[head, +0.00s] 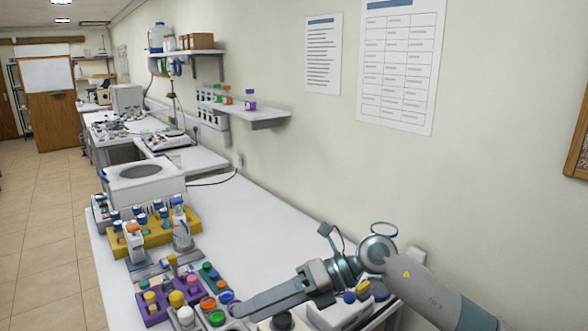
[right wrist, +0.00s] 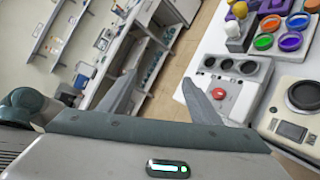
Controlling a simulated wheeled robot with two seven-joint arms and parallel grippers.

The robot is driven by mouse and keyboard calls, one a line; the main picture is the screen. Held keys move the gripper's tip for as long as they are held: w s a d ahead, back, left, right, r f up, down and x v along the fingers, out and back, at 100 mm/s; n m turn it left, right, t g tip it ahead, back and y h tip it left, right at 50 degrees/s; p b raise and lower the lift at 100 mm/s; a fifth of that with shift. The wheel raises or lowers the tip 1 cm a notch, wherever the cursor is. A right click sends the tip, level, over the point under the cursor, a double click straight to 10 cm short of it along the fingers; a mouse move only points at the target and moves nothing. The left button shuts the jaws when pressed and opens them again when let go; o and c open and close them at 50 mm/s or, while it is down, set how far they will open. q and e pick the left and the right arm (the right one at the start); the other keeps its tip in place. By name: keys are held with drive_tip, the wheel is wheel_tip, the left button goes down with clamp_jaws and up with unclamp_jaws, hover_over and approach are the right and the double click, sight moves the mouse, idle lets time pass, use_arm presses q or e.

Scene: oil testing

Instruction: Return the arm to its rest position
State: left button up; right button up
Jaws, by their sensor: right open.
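My right arm (head: 430,290) reaches in from the right over the near end of the white bench (head: 270,225). Its gripper (head: 250,305) points left, above the near part of the bench beside the coloured cups. In the right wrist view the two fingers of the right gripper (right wrist: 160,95) stand wide apart with nothing between them. My left gripper is in neither view.
Colour-topped cups (head: 208,304), a purple rack (head: 155,310), a yellow rack (head: 157,238) and a wash bottle (head: 181,230) crowd the bench's left side. A grey device with a red button (right wrist: 219,93) lies near one finger. The bench's middle is clear.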

wheel_tip(320, 180, up, 7)
drive_tip(key=s+a+m+t+y, duration=0.2)
drive_tip(key=m+t+y, duration=0.1)
drive_tip(key=m+y, duration=0.3)
drive_tip(key=w+d+m+t, duration=0.5)
drive_tip(key=d+m+t, duration=0.3)
drive_tip(key=m+t, duration=0.65)
drive_tip(key=s+d+f+m+t+h, duration=0.2)
drive_tip(key=d+f+m+h, duration=1.55)
drive_tip(key=f, duration=0.35)
drive_tip(key=s+d+f+m+g+h, duration=0.2)
drive_tip(key=s+d+f+m+g, duration=0.2)
drive_tip(key=s+f+g, duration=0.7)
drive_tip(key=s+d+f+g, duration=0.1)
drive_tip(key=s+f, duration=0.4)
drive_tip(key=s, duration=0.5)
drive_tip(key=s+d+f+g, duration=0.1)
drive_tip(key=s+f, duration=0.3)
drive_tip(key=s, duration=0.5)
wheel_tip(320, 180, down, 30)
drive_tip(key=s+r+g, duration=0.1)
drive_tip(key=s+g, duration=0.1)
drive_tip(key=s+d+f+b, duration=0.1)
drive_tip(key=s+d+f, duration=0.1)
drive_tip(key=s+f, duration=1.6)
drive_tip(key=shift+d+f+g+b, duration=0.25)
drive_tip(key=shift+f+g+b, duration=0.1)
drive_tip(key=shift+f+g, duration=0.15)
